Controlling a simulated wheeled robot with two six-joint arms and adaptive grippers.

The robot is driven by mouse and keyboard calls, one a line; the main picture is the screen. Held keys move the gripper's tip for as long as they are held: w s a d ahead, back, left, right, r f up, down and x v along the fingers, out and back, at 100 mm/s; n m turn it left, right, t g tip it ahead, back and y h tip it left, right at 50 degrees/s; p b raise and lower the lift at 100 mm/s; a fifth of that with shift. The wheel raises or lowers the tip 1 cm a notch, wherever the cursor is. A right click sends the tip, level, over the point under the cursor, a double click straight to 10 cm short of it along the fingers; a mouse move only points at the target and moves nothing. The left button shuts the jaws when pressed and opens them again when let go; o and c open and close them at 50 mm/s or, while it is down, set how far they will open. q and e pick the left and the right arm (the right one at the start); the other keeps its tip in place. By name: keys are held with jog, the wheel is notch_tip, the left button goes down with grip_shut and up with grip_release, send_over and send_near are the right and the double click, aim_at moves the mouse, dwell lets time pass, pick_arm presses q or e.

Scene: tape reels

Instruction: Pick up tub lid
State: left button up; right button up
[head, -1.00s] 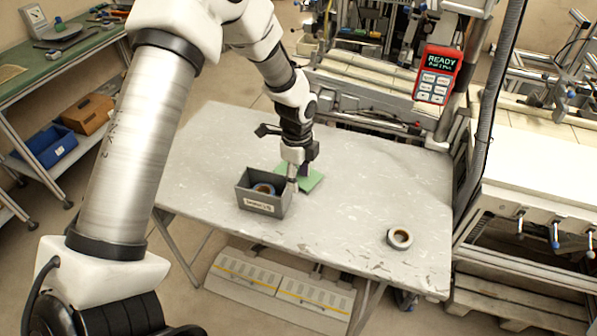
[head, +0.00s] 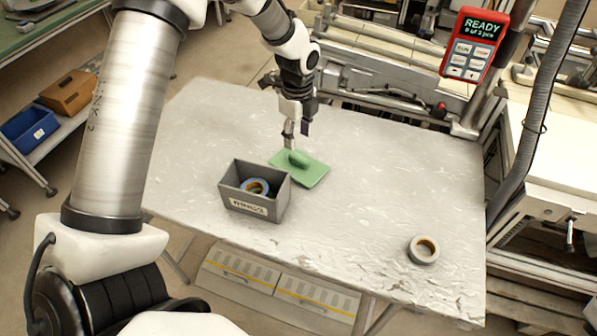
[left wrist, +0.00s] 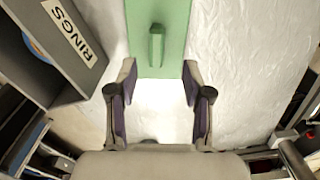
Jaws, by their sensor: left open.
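The tub lid (head: 313,173) is a flat green plate with a raised bar handle (head: 299,159), lying on the grey table just behind and right of the grey tub. In the left wrist view the lid (left wrist: 172,20) is at the top centre, with its handle (left wrist: 157,45) ahead of the fingers and between their lines. My left gripper (head: 296,146) is open and empty, above the table by the lid's far edge. Its two fingers (left wrist: 159,85) are apart in the left wrist view. My right gripper is not in view.
The grey tub (head: 240,201), labelled RINGS in the left wrist view (left wrist: 75,80), holds a blue-edged tape reel (head: 256,187). Another reel (head: 424,250) lies at the table's front right. The table (head: 370,190) between them is clear. A red pendant (head: 474,43) hangs at upper right.

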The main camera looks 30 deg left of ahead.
aim_at(299, 157)
pick_arm(q)
jog(key=f, duration=0.2)
jog(key=f+p, duration=0.1)
jog(key=f, duration=0.1)
jog(key=f+p, duration=0.1)
jog(key=f, duration=0.2)
jog(key=shift+s+d, duration=0.3)
jog(key=shift+w+f, duration=0.1)
jog(key=shift+f, duration=0.25)
jog(key=shift+r, duration=0.1)
grip_shut()
